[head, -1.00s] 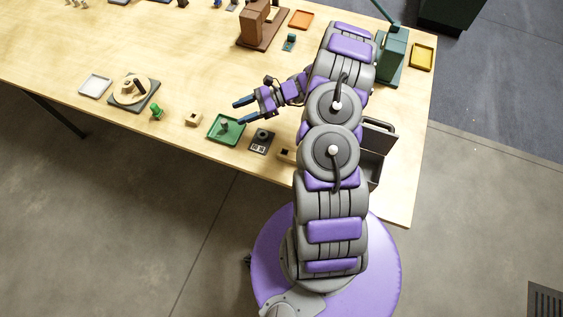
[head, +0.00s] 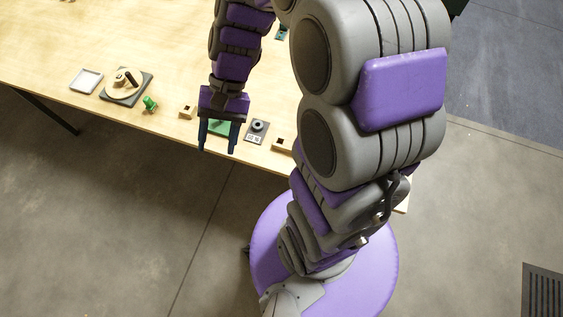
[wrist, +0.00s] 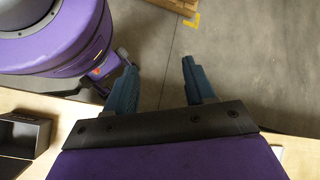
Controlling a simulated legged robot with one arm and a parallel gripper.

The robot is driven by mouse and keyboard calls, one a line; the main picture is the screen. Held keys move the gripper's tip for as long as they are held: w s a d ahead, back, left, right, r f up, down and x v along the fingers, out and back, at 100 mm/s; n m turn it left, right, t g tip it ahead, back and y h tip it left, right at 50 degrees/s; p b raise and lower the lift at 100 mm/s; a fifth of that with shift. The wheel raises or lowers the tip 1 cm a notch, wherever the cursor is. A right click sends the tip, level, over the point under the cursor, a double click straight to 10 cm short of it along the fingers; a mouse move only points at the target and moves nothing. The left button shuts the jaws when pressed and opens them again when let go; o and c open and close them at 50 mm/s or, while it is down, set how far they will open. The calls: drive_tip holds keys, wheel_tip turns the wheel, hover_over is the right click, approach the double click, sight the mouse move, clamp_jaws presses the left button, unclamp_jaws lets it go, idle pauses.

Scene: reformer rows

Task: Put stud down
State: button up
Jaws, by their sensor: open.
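My gripper (head: 217,150) is open and empty, with its two blue fingers apart and pointing toward the table's front edge. The wrist view also shows my open gripper (wrist: 160,88), with only floor between the fingers. The green tray (head: 218,129) lies on the table behind and under the fingers, partly covered by my gripper. No stud can be made out now; the small upright piece on the green tray in the earlier head view is hidden by my gripper.
A small green piece (head: 150,104), a wooden block (head: 187,111) and a dark plate with a round knob (head: 257,131) lie near the front edge. A round wooden fixture (head: 124,82) and pale tray (head: 86,81) are further left. A dark open box (wrist: 24,134) shows in the wrist view.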

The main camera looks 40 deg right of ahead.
drive_tip(key=s+d+r+n+t+h, duration=0.1)
drive_tip(key=s+d+n+h, duration=0.1)
drive_tip(key=s, duration=0.5)
drive_tip(key=s+d+r+n+t+h, duration=0.1)
drive_tip(key=s+d+r+n+h, duration=0.1)
drive_tip(key=s, duration=0.5)
drive_tip(key=d+n+h, duration=0.1)
drive_tip(key=d+h, duration=0.1)
drive_tip(key=shift+s+d+r+h, duration=0.2)
drive_tip(key=shift+d+r+h, duration=0.1)
drive_tip(key=shift+h, duration=0.1)
